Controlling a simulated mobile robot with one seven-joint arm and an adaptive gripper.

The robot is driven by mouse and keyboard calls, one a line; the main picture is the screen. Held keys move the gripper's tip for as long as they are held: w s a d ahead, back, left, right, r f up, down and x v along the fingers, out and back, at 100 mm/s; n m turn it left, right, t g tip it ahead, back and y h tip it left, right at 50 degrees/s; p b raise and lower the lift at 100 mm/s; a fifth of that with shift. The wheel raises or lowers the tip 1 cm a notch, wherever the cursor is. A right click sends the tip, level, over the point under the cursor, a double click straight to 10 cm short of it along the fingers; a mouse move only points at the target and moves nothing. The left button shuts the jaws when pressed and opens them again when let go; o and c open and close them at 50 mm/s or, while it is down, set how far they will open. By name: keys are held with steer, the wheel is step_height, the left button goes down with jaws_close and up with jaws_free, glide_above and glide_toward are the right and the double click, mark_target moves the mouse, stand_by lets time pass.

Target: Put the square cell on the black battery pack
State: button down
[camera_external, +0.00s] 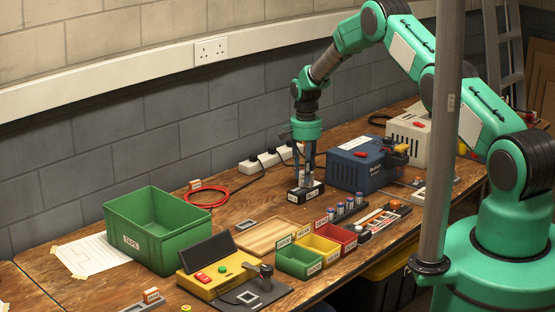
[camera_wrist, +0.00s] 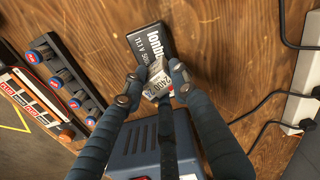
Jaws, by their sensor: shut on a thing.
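The black battery pack (camera_external: 299,196) lies on the wooden bench near the middle of the outside view. In the wrist view the pack (camera_wrist: 151,40) shows its dark label with white lettering. My gripper (camera_external: 305,170) points straight down over the pack. The cell (camera_external: 306,181) overlaps the pack in both views. I cannot tell whether its underside touches the pack. Part of the cell is hidden by the fingers.
A blue unit (camera_external: 355,166) stands close to the right of the pack. A white socket strip (camera_external: 272,158) and a red cable (camera_external: 207,194) lie behind and left. Green (camera_external: 299,262), yellow (camera_external: 318,249) and red bins and a rack of round cells (camera_external: 347,211) sit in front.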

steer(key=shift+f, duration=0.1)
steer(key=c, duration=1.4)
jaws_free()
steer(key=shift+o, duration=0.2)
step_height(320, 180, up, 12)
steer(key=shift+p, duration=0.35)
steer(key=shift+r, duration=0.25)
